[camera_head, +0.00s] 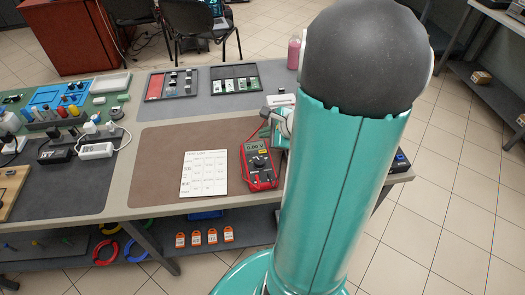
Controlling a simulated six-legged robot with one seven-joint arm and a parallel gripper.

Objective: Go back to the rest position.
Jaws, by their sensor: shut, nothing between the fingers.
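My large teal arm link (335,190) with its dark grey rounded joint (365,55) fills the right centre of the head view. It stands in front of the workbench and hides part of it. A small grey and white part shows just left of the link, above the red multimeter (259,166); I cannot tell whether it belongs to my arm. My gripper's fingers cannot be made out, and nothing is seen held.
The workbench has a brown mat (155,165), a white printed sheet (204,173), two tool trays (171,84) (235,78) and a pink bottle (294,53). Chargers and tools crowd its left. Coloured rings (106,251) and orange items (212,236) lie below. Tiled floor (450,200) is clear at right.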

